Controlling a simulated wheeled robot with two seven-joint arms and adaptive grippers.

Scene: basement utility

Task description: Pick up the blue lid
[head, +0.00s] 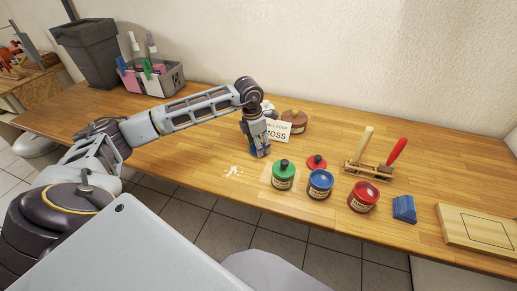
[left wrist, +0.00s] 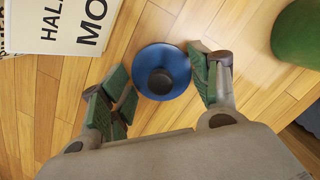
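The blue lid (left wrist: 180,65) lies on the wooden bench top, a round disc with a dark knob. In the left wrist view it sits between the spread fingers of my left gripper (left wrist: 160,72), with gaps on both sides. In the head view my left gripper (head: 258,151) points down at the bench, left of the green jar (head: 283,178), and mostly hides the lid. The open blue jar (head: 320,184) stands right of the green jar. My right gripper is not in view.
A card reading MOSS (head: 279,131) stands close to my left gripper, with a brown pot (head: 295,120) behind it. A red lid (head: 317,161), red jar (head: 363,197), brush rack (head: 369,172), blue block (head: 404,209) and wooden board (head: 478,229) lie to the right. White crumbs (head: 234,171) lie in front.

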